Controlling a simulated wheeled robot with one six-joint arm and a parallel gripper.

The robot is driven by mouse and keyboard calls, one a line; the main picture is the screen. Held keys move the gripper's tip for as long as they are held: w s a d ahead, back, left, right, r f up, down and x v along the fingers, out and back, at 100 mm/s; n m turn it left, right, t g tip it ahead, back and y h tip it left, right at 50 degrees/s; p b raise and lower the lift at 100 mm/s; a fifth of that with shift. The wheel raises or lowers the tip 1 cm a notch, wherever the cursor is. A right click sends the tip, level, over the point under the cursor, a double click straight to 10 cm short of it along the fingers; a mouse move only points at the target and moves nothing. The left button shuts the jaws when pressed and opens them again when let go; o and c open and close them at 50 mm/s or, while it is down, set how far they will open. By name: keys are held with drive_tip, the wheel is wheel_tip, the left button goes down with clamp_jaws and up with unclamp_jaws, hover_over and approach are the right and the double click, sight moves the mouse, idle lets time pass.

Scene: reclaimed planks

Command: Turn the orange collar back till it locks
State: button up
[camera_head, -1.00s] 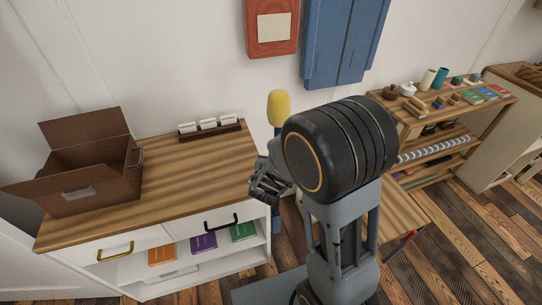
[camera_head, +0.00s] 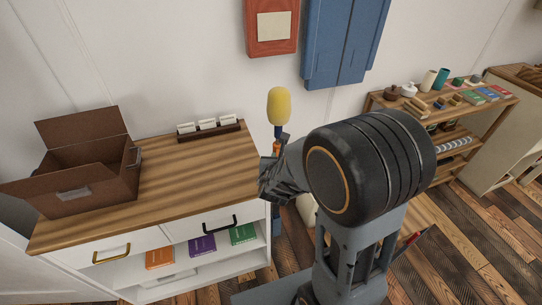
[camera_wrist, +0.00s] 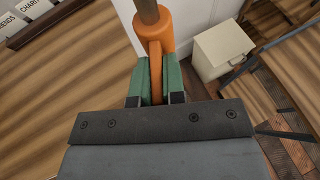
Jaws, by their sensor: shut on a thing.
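An upright pole with a yellow head (camera_head: 279,106) stands at the right end of the wooden-topped cabinet in the head view. The orange collar (camera_head: 277,148) shows low on it, partly hidden by my gripper. In the wrist view the collar (camera_wrist: 155,22) wraps a brown shaft (camera_wrist: 147,10), and an orange tab (camera_wrist: 156,70) runs from it down between my fingers. My gripper (camera_wrist: 156,82) has green finger pads and is shut on this tab. Whether the collar is locked cannot be seen.
The cabinet top (camera_head: 195,170) holds an open brown box (camera_head: 90,185) and a card rack (camera_head: 209,130). A white bin (camera_wrist: 222,50) stands on the floor beside the collar in the wrist view. A shelf unit (camera_head: 460,125) stands at the right.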

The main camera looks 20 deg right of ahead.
drive_tip(key=shift+s+d+n+y+b, duration=0.1)
drive_tip(key=shift+d+n+y+b, duration=0.1)
drive_tip(key=shift+n+y+b, duration=0.5)
drive_tip(key=o, duration=0.7)
drive_tip(key=shift+o, duration=0.2)
drive_tip(key=shift+s+a, duration=0.1)
